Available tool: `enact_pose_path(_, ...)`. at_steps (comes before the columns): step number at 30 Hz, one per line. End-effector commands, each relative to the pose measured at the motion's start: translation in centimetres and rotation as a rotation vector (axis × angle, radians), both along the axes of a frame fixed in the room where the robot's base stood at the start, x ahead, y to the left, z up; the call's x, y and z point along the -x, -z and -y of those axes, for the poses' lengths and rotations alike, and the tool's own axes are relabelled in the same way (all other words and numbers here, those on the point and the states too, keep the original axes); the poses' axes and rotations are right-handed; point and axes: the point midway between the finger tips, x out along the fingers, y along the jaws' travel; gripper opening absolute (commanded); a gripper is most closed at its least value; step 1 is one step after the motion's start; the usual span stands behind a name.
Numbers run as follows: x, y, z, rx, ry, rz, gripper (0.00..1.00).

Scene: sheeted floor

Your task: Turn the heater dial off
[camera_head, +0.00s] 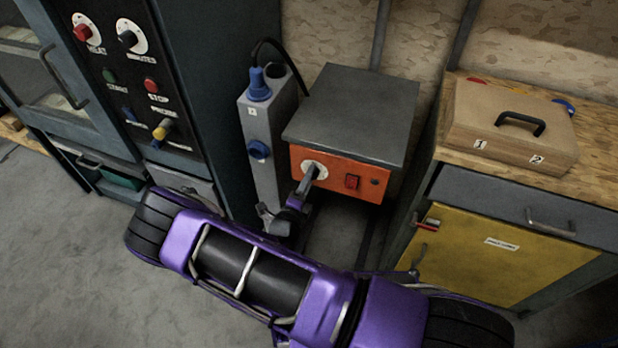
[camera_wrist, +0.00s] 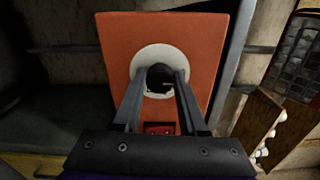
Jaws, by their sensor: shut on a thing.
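The heater looks to be the low unit with a grey top and orange front (camera_head: 340,178). Its dial has a round white plate (camera_head: 322,167) and a dark knob, with a red switch (camera_head: 352,182) to the right. In the wrist view the orange front (camera_wrist: 200,35) fills the middle, and the dark knob (camera_wrist: 160,75) sits on the white plate (camera_wrist: 160,53). My gripper (camera_head: 310,174) is at the dial, its two fingers (camera_wrist: 160,85) shut on the knob from both sides. The fingers hide part of the knob, so its pointer setting cannot be read.
A grey box with blue plugs (camera_head: 262,150) stands close left of the heater. A dark control panel (camera_head: 130,75) with several knobs is further left. At right, a wooden case (camera_head: 510,128) lies on a workbench above a yellow cabinet door (camera_head: 480,255). Open floor (camera_head: 60,230) lies at left.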

Motion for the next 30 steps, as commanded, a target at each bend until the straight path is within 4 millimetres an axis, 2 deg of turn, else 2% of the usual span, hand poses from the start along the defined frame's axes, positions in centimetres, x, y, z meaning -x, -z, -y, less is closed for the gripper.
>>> enact_pose_path(9, 0.06, 0.11, -0.02, 0.086, 0.0, -0.033, 0.0)
enact_pose_path(23, 0.06, 0.11, 0.0, 0.098, 0.0, -0.038, 0.0)
enact_pose_path(24, 0.06, 0.11, 0.0, 0.098, 0.0, -0.038, 0.47)
enact_pose_path(28, 0.05, 0.09, -0.01, 0.097, 0.0, -0.036, 0.7)
enact_pose_path(30, 0.04, 0.08, 0.0, 0.097, 0.0, -0.036, 0.71)
